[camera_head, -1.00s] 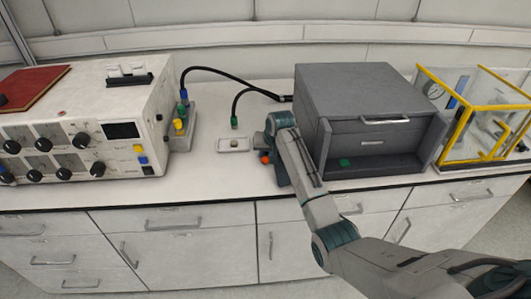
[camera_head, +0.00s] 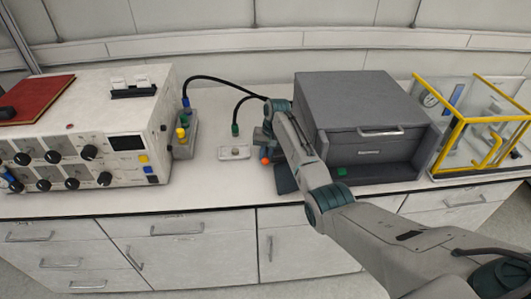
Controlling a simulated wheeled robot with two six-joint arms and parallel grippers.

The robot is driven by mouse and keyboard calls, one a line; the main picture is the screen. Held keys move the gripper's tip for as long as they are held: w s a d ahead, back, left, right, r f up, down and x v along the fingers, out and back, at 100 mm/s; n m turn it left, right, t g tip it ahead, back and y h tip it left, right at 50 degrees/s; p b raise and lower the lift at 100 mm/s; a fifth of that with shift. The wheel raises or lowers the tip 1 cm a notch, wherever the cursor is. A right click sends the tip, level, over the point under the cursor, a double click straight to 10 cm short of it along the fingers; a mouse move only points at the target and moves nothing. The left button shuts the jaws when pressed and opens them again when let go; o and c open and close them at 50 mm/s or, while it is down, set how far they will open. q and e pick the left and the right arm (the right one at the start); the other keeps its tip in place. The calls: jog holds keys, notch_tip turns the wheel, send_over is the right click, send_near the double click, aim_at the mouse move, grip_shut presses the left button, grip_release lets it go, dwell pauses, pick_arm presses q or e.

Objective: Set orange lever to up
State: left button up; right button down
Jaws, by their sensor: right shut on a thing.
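The orange lever's round orange tip (camera_head: 265,161) shows at the left side of a small dark device (camera_head: 286,180) on the bench. The device stands just left of the grey box and is partly covered by my arm. My right gripper (camera_head: 268,138) is at the lever, shut on it. My own wrist and forearm hide most of the fingers and the lever's shaft, so its exact angle is hard to tell. My left gripper is not in view.
A grey box with a drawer handle (camera_head: 381,133) stands close to the right of my arm. A white control unit (camera_head: 92,117) with black knobs stands at the left. Black cables (camera_head: 222,82) run behind. A yellow-framed clear case (camera_head: 452,140) is at the far right.

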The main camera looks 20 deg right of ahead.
jog(key=shift+w+r+g+y, duration=0.15)
jog(key=shift+r+g+y, duration=0.2)
jog(key=shift+g, duration=0.35)
jog(key=shift+r, duration=0.1)
jog(key=c, duration=1.7)
grip_release()
jog(key=b+v, duration=0.3)
jog(key=v, duration=0.8)
jog(key=shift+a, duration=0.1)
